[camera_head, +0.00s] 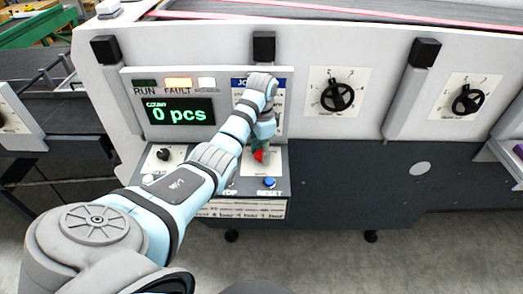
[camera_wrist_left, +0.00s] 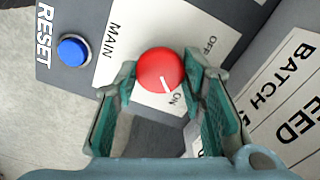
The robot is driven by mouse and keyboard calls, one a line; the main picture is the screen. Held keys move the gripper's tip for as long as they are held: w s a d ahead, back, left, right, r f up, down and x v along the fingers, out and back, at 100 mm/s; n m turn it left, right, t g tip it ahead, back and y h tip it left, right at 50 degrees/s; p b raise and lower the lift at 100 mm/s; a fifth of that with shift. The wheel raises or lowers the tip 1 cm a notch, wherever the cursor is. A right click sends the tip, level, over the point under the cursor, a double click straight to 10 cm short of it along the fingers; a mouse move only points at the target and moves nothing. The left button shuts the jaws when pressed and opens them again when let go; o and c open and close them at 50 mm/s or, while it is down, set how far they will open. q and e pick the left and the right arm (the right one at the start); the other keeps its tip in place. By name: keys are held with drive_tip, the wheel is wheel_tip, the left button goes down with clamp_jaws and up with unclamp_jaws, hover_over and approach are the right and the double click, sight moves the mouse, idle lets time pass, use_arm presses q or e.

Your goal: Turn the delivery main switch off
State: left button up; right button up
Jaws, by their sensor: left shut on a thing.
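The delivery main switch is a red round knob (camera_wrist_left: 158,68) on a white plate marked MAIN, OFF and ON in the left wrist view. The white line on the knob points towards ON. In the head view the red knob (camera_head: 259,156) shows just below my left gripper (camera_head: 262,146), on the sloping console. In the left wrist view my left gripper (camera_wrist_left: 161,72) has one green finger on each side of the knob and is shut on it. My left arm hides part of the console. My right gripper is not in view.
A blue RESET button (camera_head: 269,182) is close beside the switch; it also shows in the left wrist view (camera_wrist_left: 73,50). A counter display (camera_head: 180,112) reads 0 pcs. A small black knob (camera_head: 164,154) is at left.

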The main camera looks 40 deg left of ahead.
use_arm(q)
drive_tip(key=n, duration=0.8)
drive_tip(key=shift+n, duration=0.4)
drive_tip(key=n, duration=0.4)
drive_tip(key=shift+n, duration=2.3)
drive_tip(key=o, duration=1.2)
